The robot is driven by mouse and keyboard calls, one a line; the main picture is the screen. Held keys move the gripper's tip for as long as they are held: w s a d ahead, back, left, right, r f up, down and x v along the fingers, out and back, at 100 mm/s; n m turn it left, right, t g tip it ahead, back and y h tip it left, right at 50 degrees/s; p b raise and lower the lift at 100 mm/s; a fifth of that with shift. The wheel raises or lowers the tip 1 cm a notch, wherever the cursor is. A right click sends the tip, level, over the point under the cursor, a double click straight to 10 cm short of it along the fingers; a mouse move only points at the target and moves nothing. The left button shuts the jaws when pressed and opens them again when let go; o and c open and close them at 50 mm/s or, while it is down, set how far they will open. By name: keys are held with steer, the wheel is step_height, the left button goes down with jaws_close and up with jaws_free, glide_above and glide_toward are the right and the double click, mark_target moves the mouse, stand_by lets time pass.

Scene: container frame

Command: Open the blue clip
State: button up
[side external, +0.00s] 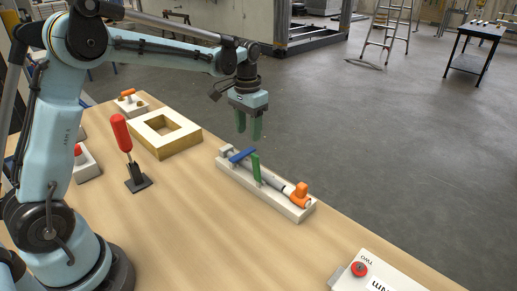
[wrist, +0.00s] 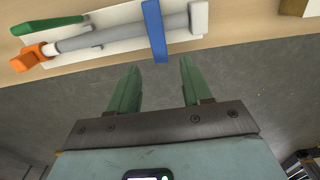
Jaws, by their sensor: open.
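The blue clip (side external: 242,155) lies across a grey cylinder (side external: 275,181) held on a white base (side external: 228,168). In the wrist view the blue clip (wrist: 155,30) crosses the cylinder near its right end. A green clip (side external: 256,167) stands upright beside it in the side view. An orange part (side external: 300,194) is at the cylinder's near end. My gripper (side external: 249,138) is open and empty, pointing down above and behind the blue clip. In the wrist view the green fingers of my gripper (wrist: 155,65) are apart, with the clip's lower end between them in the picture, not visibly touched.
A wooden block with a square opening (side external: 165,133) and a red-handled toggle clamp (side external: 128,155) stand left on the wooden table (side external: 190,220). A box with a red button (side external: 359,269) is at the front right. The table edge runs close behind the white base.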

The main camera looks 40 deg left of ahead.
mark_target(249, 150)
steer(key=shift+f, duration=2.5)
jaws_close()
